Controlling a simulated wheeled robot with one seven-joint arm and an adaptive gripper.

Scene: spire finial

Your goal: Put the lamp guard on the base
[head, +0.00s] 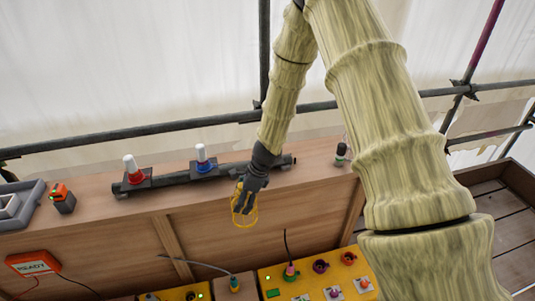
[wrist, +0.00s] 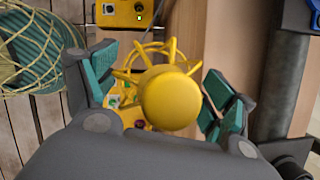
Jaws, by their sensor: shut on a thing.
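The yellow wire lamp guard (head: 244,208) hangs from my gripper (head: 247,190) in the head view, in front of the wooden ledge. In the wrist view its round yellow cap (wrist: 170,98) sits between the green finger pads of my gripper (wrist: 160,98), with the wire cage beyond it. My gripper is shut on the guard. A white lamp on a red base (head: 133,172) and a white lamp on a blue base (head: 204,158) stand on a dark rail, left of my gripper. I cannot tell which base the task means.
The dark rail (head: 170,180) lies along the wooden ledge (head: 310,160). A small black-and-white item (head: 341,154) stands to the right. Yellow control boxes (head: 310,275) with knobs and cables are below. An orange READY sign (head: 34,265) is at lower left. Scaffold pipes cross behind.

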